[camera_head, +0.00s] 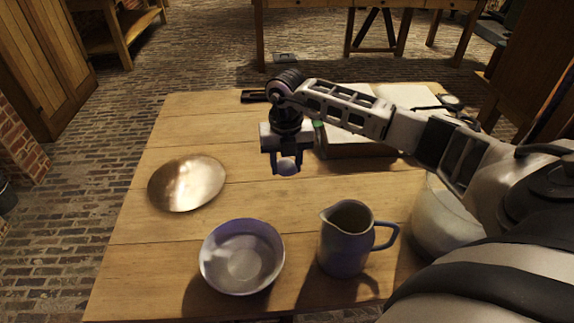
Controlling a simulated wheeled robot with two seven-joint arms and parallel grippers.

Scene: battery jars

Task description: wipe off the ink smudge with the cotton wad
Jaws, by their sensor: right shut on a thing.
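The arm reaches in from the right and the gripper points down over the middle of the wooden table (140,243). I cannot make out an ink smudge on the bare wood in view; part of the table is hidden by my arm and the things on it. My left gripper is not in view.
A shallow metal dish (187,184) lies at the left. A pale bowl (242,257) and a grey-blue jug (345,238) stand in front. A pale rounded vessel (441,222) is partly behind my arm. A dark flat object (253,96) lies at the back edge.

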